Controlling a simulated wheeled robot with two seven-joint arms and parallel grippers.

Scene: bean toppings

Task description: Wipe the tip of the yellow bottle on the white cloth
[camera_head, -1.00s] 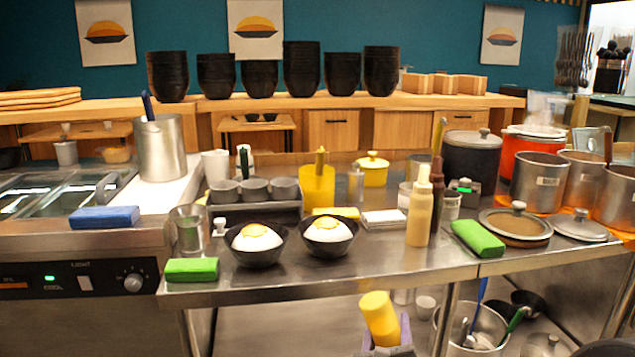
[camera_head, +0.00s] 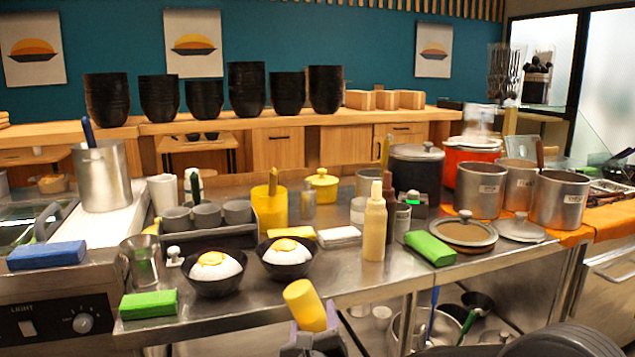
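The yellow bottle (camera_head: 304,305) is a plain yellow cylinder, tilted, low in the middle of the view and in front of the counter's front edge. My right gripper (camera_head: 313,327) is shut around its lower part. I cannot make out the bottle's tip. The white cloth (camera_head: 338,237) lies folded flat on the steel counter, above and right of the held bottle in the picture, apart from it. My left gripper is not in view.
A cream bottle (camera_head: 375,225) stands just right of the cloth. A yellow cloth (camera_head: 292,232) lies left of it. Two black bowls (camera_head: 290,270) with white, yellow-topped food stand near the front. Green blocks (camera_head: 149,304) lie on the counter (camera_head: 340,287).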

